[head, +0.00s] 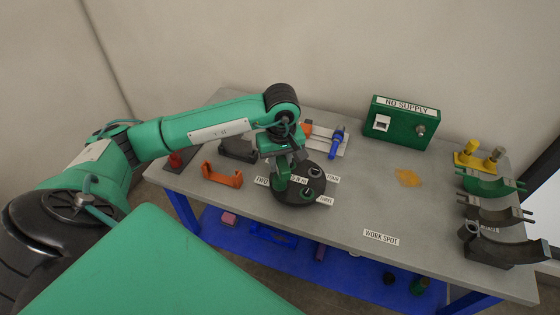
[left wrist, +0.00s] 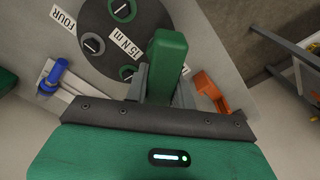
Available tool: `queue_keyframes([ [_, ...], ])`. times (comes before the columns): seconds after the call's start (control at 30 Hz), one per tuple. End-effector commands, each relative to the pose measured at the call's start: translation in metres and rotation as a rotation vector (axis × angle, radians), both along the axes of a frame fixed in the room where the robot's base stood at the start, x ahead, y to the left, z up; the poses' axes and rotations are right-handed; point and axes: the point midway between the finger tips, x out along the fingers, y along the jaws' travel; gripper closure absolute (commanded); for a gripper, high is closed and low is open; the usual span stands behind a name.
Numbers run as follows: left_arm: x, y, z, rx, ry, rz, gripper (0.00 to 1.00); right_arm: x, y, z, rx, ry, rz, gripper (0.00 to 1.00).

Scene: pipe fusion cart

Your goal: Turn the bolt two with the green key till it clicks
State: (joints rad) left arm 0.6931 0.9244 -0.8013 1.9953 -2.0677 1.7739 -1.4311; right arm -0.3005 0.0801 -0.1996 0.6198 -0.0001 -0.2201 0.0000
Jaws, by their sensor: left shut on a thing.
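My left gripper (head: 283,165) is shut on the green key (head: 281,183) and holds it upright over the left part of a dark round plate (head: 292,198). In the left wrist view the key (left wrist: 166,62) stands between the fingers, beside a "15 N m" marking. The plate carries bolts with pale slots, one by the "FOUR" label (head: 333,179) and one by the "THREE" label (head: 325,201). A label at the plate's left (head: 262,181) seems to read "TWO". The bolt there is hidden by key and gripper, so I cannot tell whether the key is seated.
An orange bracket (head: 222,177) lies left of the plate. A blue clamp (head: 337,141) stands behind it. A green "NO SUPPLY" box (head: 400,124) stands at the back, and half-round clamps (head: 492,183) line the right edge. The table around the "WORK SPOT" label (head: 381,238) is clear.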

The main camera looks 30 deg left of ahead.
Motion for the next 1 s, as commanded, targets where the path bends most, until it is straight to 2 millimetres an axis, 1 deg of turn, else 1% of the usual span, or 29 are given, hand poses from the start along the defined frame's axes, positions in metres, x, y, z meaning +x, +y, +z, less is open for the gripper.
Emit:
queue_keyframes([
  [0.27,0.0,0.0,0.0,0.0,-0.001,0.0,1.0,0.0,0.0,-0.001,0.0,0.0,0.0,0.64],
  [1.0,0.0,0.0,-0.004,0.0,-0.002,-0.013,1.0,0.0,0.0,-0.011,0.0,-0.001,0.001,0.64],
])
